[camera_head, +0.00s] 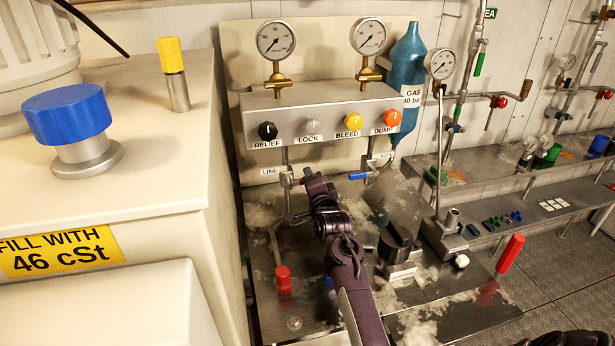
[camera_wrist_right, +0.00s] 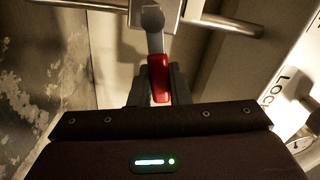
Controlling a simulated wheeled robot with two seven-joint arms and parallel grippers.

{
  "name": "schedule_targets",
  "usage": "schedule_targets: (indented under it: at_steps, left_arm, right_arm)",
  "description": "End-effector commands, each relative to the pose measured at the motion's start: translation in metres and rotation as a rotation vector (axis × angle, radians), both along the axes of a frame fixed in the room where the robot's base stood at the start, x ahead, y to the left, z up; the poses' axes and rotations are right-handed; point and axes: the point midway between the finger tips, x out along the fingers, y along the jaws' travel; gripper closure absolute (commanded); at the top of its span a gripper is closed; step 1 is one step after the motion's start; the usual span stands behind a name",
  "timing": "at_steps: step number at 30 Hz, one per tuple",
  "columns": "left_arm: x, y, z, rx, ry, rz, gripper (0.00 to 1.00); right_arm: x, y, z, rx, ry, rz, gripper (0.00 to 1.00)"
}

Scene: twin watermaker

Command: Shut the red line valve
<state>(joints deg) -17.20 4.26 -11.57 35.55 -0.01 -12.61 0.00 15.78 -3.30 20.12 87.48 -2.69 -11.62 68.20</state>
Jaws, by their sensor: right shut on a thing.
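The line valve (camera_head: 287,179) sits on the left vertical pipe under the panel, by the LINE label. Only a little of its red handle (camera_head: 307,172) shows past my gripper in the head view. In the right wrist view the red handle (camera_wrist_right: 159,78) stands between the fingers, on a grey lever from the valve body. There it looks roughly square to the pipe. My right gripper (camera_head: 313,184) is shut on this handle; it also shows in the right wrist view (camera_wrist_right: 157,88).
A blue-handled valve (camera_head: 358,176) is close to the right of my gripper. The panel (camera_head: 320,112) with several knobs is just above. A cream cabinet (camera_head: 170,235) fills the left.

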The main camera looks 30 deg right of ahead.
Motion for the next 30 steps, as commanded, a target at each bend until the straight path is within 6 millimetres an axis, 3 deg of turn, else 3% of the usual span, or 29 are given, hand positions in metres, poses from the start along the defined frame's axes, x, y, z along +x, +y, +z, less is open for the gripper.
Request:
schedule_targets:
  at_steps: [12,29,30]
  left_arm:
    - [0.001,0.005,-0.003,0.006,0.000,0.000,0.64]
    - [0.001,0.005,-0.003,0.007,-0.001,0.001,0.64]
    - [0.001,0.006,-0.003,0.007,-0.001,0.001,0.64]
  right_arm:
    - [-0.001,-0.003,-0.013,0.191,-0.051,-0.004,1.00]
    - [-0.001,-0.003,-0.015,0.219,-0.059,-0.003,1.00]
    - [-0.001,-0.003,-0.015,0.219,-0.059,-0.004,0.81]
